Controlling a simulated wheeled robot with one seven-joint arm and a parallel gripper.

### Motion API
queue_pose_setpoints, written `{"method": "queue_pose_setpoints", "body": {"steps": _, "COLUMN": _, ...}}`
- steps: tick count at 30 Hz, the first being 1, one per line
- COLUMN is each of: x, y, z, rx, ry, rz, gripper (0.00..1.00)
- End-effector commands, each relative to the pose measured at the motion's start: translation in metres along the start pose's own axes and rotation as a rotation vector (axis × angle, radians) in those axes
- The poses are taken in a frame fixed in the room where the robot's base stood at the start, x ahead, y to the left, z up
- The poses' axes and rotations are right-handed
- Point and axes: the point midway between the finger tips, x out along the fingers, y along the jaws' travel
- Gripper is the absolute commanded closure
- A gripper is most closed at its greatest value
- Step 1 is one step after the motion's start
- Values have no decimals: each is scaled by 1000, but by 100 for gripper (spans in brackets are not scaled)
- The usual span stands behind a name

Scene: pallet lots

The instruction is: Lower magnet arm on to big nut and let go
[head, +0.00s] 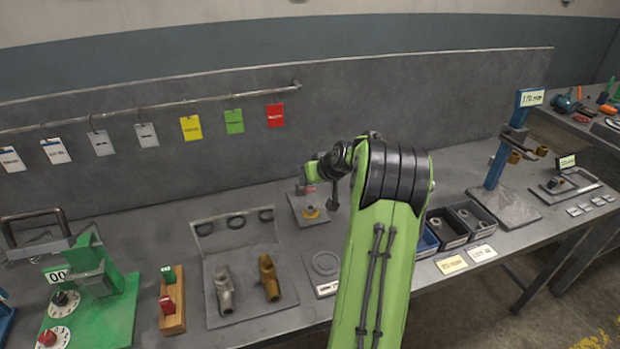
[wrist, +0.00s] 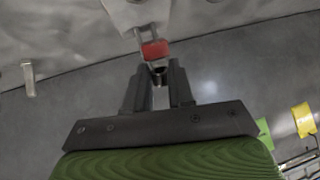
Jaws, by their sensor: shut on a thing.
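The big nut (head: 310,212) is a brass-coloured piece on a small grey plate (head: 322,222) behind the middle of the bench. The magnet arm shows its red block (head: 307,189) just above and behind the nut, apart from it; the rest of it is mostly hidden by my wrist in the head view. In the wrist view the red block (wrist: 155,49) sits on a metal fork just beyond my fingertips. My gripper (wrist: 160,78) is shut on the magnet arm's end; the exact contact is small and dark.
Small bins (head: 471,216) and a blue stand (head: 497,160) are to the right. A green fixture (head: 100,300) is at far left. Coloured tags (head: 234,121) hang from a rail behind.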

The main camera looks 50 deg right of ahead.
Motion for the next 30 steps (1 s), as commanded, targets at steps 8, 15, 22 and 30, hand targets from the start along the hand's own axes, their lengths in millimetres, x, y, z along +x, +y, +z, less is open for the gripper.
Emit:
{"method": "queue_pose_setpoints", "body": {"steps": 8, "x": 2, "y": 1, "z": 7, "rx": 11, "ry": -20, "rz": -2, "gripper": 100}}
{"method": "queue_pose_setpoints", "body": {"steps": 15, "x": 2, "y": 1, "z": 5, "rx": 9, "ry": -14, "rz": -1, "gripper": 52}}
{"method": "queue_pose_setpoints", "body": {"steps": 22, "x": 1, "y": 0, "z": 3, "rx": 5, "ry": -9, "rz": -1, "gripper": 52}}
{"method": "queue_pose_setpoints", "body": {"steps": 30, "x": -44, "y": 1, "z": 0, "rx": 5, "ry": -6, "rz": 4, "gripper": 52}}
